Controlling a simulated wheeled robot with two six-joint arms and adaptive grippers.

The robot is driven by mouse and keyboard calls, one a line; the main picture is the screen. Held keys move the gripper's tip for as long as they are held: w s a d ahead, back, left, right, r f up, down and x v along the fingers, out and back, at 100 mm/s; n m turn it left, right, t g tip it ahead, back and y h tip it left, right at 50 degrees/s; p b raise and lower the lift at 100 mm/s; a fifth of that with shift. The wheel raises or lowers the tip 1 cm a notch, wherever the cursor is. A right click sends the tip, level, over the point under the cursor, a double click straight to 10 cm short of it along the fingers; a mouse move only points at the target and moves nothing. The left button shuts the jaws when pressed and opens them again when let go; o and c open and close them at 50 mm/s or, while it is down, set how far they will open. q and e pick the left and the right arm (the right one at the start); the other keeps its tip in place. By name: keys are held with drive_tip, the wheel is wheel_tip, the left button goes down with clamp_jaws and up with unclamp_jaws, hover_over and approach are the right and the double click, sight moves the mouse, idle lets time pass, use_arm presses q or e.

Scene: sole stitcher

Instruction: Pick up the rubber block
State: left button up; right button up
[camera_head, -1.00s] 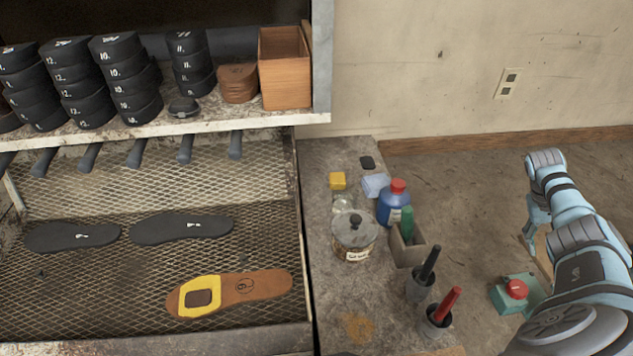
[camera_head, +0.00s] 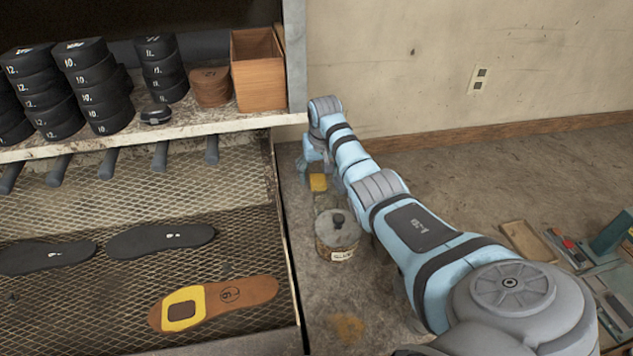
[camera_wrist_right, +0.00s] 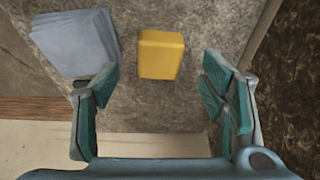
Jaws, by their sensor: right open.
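The rubber block, which I take to be the small yellow block (camera_head: 318,182), lies on the worn grey bench top. It shows whole in the right wrist view (camera_wrist_right: 161,54), at upper middle. My right gripper (camera_wrist_right: 162,105) is open with nothing between its teal fingers; the block sits ahead of the fingertips, roughly centred across the gap. In the head view the right gripper (camera_head: 312,165) hangs at the block's far side and partly hides the area around it. My left gripper is not in view.
A folded blue-grey cloth (camera_wrist_right: 75,42) lies left of the block in the wrist view. A lidded jar (camera_head: 338,238) stands nearer on the bench. The mesh rack (camera_head: 230,245) with soles and the shelf (camera_head: 150,135) are at left. My right arm hides other bench items.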

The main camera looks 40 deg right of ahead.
sight(318, 178)
drive_tip(key=shift+b+x, duration=0.3)
drive_tip(key=shift+x, duration=0.75)
drive_tip(key=shift+s+f, duration=0.1)
drive_tip(key=shift+f, duration=0.35)
drive_tip(key=shift+a, duration=0.2)
drive_tip(key=shift+d+f, duration=0.1)
drive_tip(key=shift+d, duration=0.2)
drive_tip(key=c, duration=0.8)
drive_tip(key=shift+a, duration=0.1)
drive_tip(key=c, duration=0.5)
drive_tip(key=shift+c, duration=0.2)
